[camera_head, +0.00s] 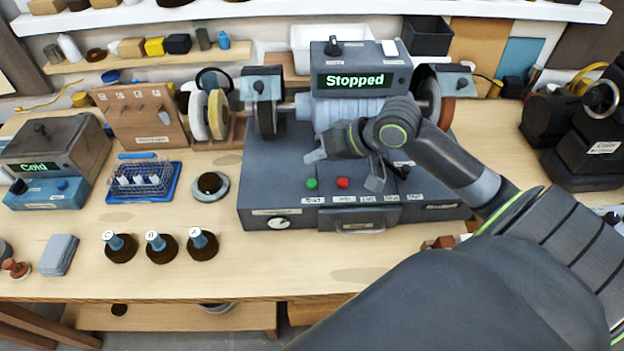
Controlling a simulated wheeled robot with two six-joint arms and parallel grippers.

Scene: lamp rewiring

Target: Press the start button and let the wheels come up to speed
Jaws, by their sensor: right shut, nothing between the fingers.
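The grinder (258,190) is a dark grey machine on the workbench, with a display (355,80) reading "Stopped" in green. On its front are a green button (311,184) and a red button (343,183), side by side; neither has a readable label of its own. A dark wheel (266,118) sits on the left of the shaft and a brown-rimmed wheel (446,105) on the right, partly hidden. My right gripper (314,156) is shut and empty, just above and behind the green button in the picture, with a visible gap. My left gripper is out of view.
Left of the grinder stand a tool rack (140,118), a blue tray (143,183) with a wire basket, and a box reading "Cold" (55,148). Three dark round pieces with blue-white knobs (157,246) stand in front. Dark equipment (585,150) stands at right.

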